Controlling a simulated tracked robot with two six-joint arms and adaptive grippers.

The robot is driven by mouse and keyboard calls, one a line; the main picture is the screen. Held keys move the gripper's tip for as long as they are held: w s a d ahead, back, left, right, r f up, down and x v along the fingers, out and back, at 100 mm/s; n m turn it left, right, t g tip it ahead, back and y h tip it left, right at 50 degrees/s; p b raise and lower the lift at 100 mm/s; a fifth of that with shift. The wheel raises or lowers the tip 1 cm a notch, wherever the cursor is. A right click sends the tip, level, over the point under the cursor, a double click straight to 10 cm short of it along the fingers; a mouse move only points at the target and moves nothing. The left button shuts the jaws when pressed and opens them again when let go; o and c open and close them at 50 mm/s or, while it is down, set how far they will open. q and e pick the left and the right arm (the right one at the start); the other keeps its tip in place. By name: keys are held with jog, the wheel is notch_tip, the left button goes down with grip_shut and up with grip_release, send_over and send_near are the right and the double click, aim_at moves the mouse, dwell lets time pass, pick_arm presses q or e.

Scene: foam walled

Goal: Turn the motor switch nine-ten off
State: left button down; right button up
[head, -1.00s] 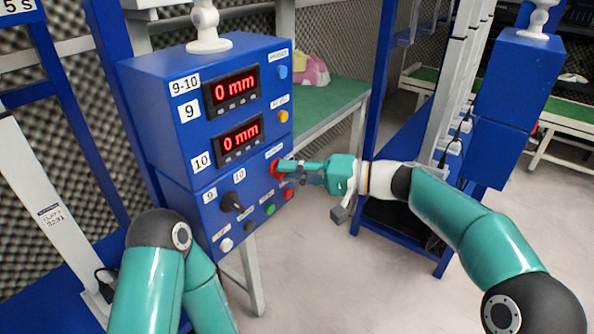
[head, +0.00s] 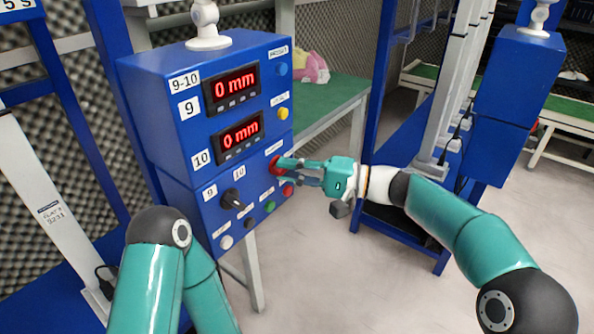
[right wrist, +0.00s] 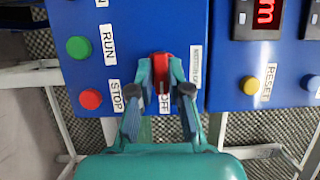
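The red motor switch (head: 275,166) sits on the right part of the blue 9-10 control box (head: 165,100). In the right wrist view the red switch handle (right wrist: 162,66) stands lengthwise between my fingertips, with an OFF label (right wrist: 164,103) below it. My right gripper (head: 283,168) reaches the panel from the right. It also shows in the right wrist view (right wrist: 161,80), with one finger against each side of the handle. The fingers partly hide the switch. My left gripper is out of view; only my left arm shows at the bottom left.
Green (right wrist: 78,47) and red (right wrist: 91,99) buttons sit beside the switch. A black selector knob (head: 231,199) is at its left. Two displays (head: 232,88) read 0 mm. A green-topped table (head: 325,98) stands behind; open floor lies below my right arm.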

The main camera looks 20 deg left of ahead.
jog(key=o, duration=0.4)
jog(key=shift+s+a+f, duration=0.1)
jog(key=shift+a+f, duration=0.05)
jog(key=shift+a, duration=0.05)
jog(key=shift+c, duration=0.2)
jog(key=shift+d, duration=0.1)
jog(key=d, duration=1.2)
jog(key=shift+w, duration=0.35)
jog(key=shift+f, duration=0.1)
